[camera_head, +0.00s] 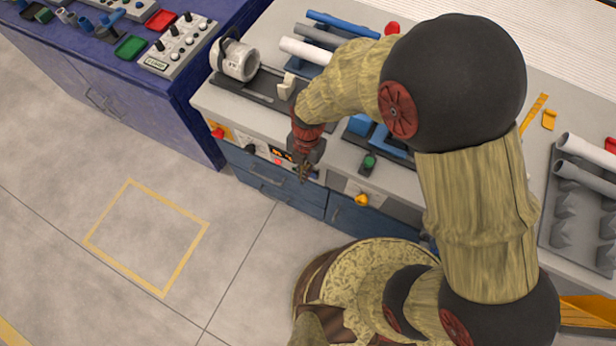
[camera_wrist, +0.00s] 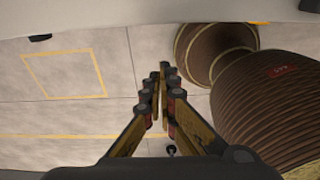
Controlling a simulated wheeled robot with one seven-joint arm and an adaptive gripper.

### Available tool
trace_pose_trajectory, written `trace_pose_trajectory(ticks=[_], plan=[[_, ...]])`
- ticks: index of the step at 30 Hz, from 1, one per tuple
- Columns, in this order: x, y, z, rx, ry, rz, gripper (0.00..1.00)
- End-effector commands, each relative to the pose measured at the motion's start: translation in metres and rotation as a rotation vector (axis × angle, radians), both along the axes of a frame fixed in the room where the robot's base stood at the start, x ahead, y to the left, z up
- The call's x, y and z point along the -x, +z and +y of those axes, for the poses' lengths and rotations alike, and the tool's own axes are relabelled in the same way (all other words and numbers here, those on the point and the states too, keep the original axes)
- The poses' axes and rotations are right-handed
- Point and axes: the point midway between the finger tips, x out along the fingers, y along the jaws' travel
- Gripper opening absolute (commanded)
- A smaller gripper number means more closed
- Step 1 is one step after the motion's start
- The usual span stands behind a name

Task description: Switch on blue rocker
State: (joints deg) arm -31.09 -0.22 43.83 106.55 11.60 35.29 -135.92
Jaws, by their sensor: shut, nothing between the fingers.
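My gripper (camera_head: 304,172) hangs at the front edge of the grey-topped workbench (camera_head: 222,101), in front of its control strip. Its fingers point down and are shut with nothing between them. The closed fingers also show in the wrist view (camera_wrist: 163,75), with floor beyond. The strip carries a red-orange lit display (camera_head: 281,155), a dark round knob (camera_head: 250,149), a red knob (camera_head: 217,132) and a yellow knob (camera_head: 362,199). I cannot make out a blue rocker. My gripper and wrist hide part of the strip, and the wrist view does not show its face.
On the bench stand a white cylindrical machine (camera_head: 239,61), a green button (camera_head: 369,161), several pipes and a grey rack (camera_head: 582,213) at right. Blue drawers (camera_head: 270,172) lie below the strip. A dark blue bench (camera_head: 75,62) stands at left. The floor in front is clear.

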Motion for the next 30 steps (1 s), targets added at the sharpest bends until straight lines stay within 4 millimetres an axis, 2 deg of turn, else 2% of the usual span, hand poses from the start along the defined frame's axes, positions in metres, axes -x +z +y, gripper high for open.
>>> trace_pose_trajectory(ticks=[10, 14, 17, 30], plan=[[0.000, 0.000, 0.000, 0.000, 0.007, 0.000, 0.00], [0.002, -0.008, 0.000, 0.000, 0.006, 0.002, 0.00], [0.003, -0.021, 0.000, 0.001, 0.006, 0.003, 0.00], [0.015, -0.105, 0.005, 0.001, 0.005, 0.003, 0.00]])
